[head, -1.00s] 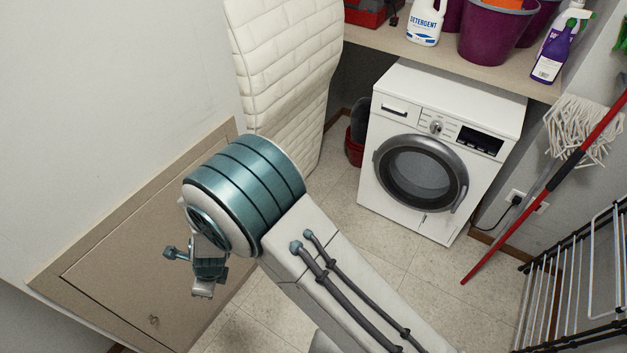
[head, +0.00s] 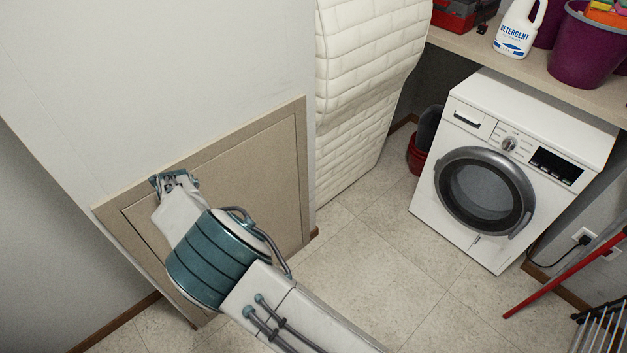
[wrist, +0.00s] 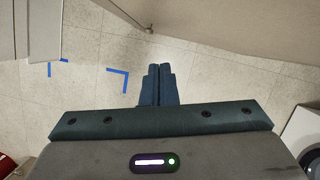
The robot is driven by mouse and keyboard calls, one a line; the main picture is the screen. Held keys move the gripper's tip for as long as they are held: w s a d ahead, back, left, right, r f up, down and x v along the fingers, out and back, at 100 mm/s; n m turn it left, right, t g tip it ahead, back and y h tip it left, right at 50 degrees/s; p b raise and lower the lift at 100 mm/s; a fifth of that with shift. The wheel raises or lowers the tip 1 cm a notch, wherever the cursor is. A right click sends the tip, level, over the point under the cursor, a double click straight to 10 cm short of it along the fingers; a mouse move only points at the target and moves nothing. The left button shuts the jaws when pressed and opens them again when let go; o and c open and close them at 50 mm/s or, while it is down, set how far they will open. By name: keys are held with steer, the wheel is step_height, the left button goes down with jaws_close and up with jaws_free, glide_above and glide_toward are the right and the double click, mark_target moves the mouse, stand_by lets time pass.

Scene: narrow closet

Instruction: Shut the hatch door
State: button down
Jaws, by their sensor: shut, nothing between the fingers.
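The hatch door (head: 255,185) is a beige panel in a tan frame (head: 290,112), low in the left wall. It looks near flush with its frame in the head view, but my arm covers its lower left part, so I cannot tell if it is fully shut. My gripper (head: 172,181) is in front of the upper left part of the hatch; contact is unclear. In the wrist view my gripper (wrist: 158,70) has its fingers together, empty. A small dark fitting (wrist: 150,29) shows just beyond the fingertips, at the edge of a beige surface.
A padded white mattress (head: 360,90) leans right of the hatch. A washing machine (head: 500,170) and a red bucket (head: 417,157) stand farther right. The tiled floor (head: 375,255) between is clear. Blue tape marks (wrist: 122,73) lie on the floor.

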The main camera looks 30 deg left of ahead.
steer(key=shift+m+h, duration=0.3)
steer(key=shift+h, duration=0.2)
steer(key=f, duration=0.1)
steer(key=w+a+f, duration=0.1)
steer(key=f, duration=0.2)
steer(key=shift+w+a+f, duration=0.15)
steer(key=shift+w+a, duration=0.05)
steer(key=shift+a, duration=0.1)
steer(key=shift+d, duration=0.1)
steer(key=s+d+r, duration=0.2)
steer(key=d+r, duration=0.4)
steer(key=r, duration=0.4)
steer(key=shift+b, duration=0.3)
steer(key=shift+s, duration=0.1)
